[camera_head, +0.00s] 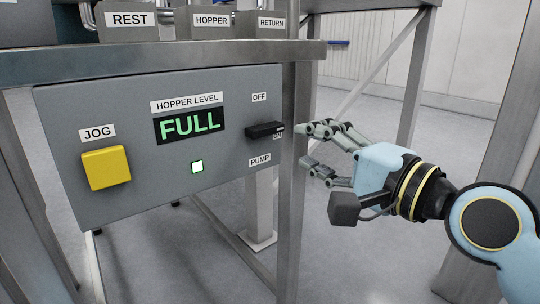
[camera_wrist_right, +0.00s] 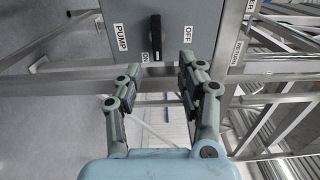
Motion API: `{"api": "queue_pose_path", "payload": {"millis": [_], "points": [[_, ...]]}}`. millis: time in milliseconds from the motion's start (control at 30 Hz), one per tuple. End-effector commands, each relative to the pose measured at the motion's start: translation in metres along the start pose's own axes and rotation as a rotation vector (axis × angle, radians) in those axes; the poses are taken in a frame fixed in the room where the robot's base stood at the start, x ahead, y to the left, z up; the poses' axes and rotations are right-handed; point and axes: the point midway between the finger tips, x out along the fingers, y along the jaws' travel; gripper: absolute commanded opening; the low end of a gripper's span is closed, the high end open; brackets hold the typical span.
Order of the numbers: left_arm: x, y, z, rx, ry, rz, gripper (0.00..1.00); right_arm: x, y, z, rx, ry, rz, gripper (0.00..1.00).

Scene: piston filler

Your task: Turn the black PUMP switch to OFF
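The black PUMP switch (camera_head: 265,130) is on the right end of the grey control panel (camera_head: 130,190). Its handle lies about level and its white-marked end points right, by the ON label; the OFF label (camera_head: 259,97) is above it. In the right wrist view the switch (camera_wrist_right: 155,38) is ahead, roughly between the fingers. My right gripper (camera_head: 305,147) is open and empty, just right of the panel and apart from the switch. It also shows in the right wrist view (camera_wrist_right: 157,78). My left gripper is not in view.
A metal post (camera_head: 293,190) stands between the panel and my right gripper. A steel ledge (camera_head: 170,58) runs above the panel, with bins labelled REST, HOPPER and RETURN. A yellow JOG button (camera_head: 106,168) and a green FULL display (camera_head: 190,124) are on the panel.

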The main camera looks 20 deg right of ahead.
Motion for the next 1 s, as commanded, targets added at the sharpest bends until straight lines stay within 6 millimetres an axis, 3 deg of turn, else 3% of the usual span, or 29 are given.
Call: {"api": "queue_pose_path", "payload": {"millis": [167, 600, 1000], "points": [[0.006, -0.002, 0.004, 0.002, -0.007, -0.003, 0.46, 0.018, 0.005, -0.002, 0.002, 0.004, 0.0, 0.38], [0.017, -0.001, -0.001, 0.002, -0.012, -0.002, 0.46, 0.097, 0.006, -0.002, -0.001, 0.004, 0.003, 0.38], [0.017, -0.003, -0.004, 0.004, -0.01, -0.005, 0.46, 0.108, 0.005, -0.001, -0.004, 0.003, 0.005, 0.38]]}}
